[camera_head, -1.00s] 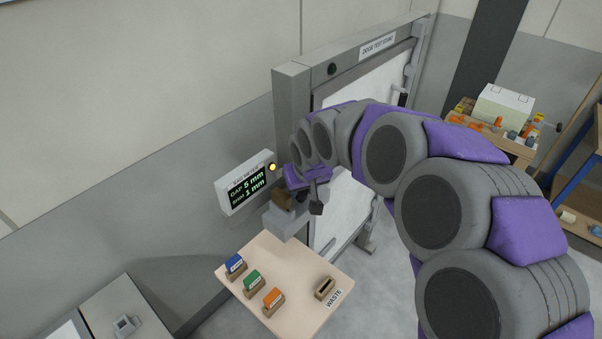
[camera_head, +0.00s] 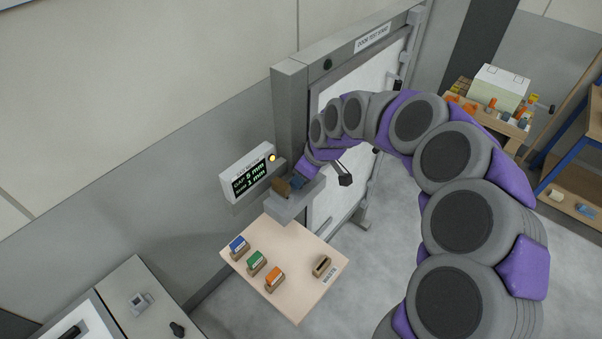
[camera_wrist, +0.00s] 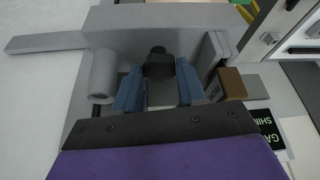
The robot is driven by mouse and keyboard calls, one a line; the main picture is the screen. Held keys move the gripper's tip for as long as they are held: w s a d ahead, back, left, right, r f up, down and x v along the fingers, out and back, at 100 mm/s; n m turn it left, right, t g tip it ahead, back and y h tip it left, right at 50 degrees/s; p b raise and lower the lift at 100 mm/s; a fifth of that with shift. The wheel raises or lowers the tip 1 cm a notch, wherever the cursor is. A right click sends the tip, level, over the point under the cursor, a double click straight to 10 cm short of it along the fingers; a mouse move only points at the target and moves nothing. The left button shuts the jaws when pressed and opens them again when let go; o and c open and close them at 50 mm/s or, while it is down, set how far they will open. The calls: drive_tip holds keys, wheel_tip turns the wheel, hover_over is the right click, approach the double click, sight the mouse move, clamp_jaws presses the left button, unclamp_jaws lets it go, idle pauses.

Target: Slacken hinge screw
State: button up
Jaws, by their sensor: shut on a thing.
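In the wrist view my gripper's two blue fingers (camera_wrist: 158,88) are closed on a black screw knob (camera_wrist: 158,62), one finger on each side. The knob sits at a grey bracket (camera_wrist: 120,22) with a pale grey cylinder (camera_wrist: 102,78) to its left. In the head view my gripper (camera_head: 300,181) is at the grey ledge (camera_head: 290,208) on the door stand's near post; my arm hides the knob there. A brown block (camera_head: 282,188) is beside the fingers, and it shows right of them in the wrist view (camera_wrist: 232,84).
A gap meter (camera_head: 247,174) with a lit yellow lamp is left of my gripper. Below is a pale table (camera_head: 297,297) with blue, green and orange pieces in holders and a slotted waste block (camera_head: 321,266). The door stand (camera_head: 290,110) rises behind. A grey cabinet (camera_head: 150,278) stands lower left.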

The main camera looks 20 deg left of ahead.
drive_tip(key=shift+w, duration=0.1)
idle(0.4)
drive_tip(key=o, duration=1.1)
drive_tip(key=shift+r, duration=0.1)
drive_tip(key=v, duration=1.7)
drive_tip(key=shift+w, duration=0.15)
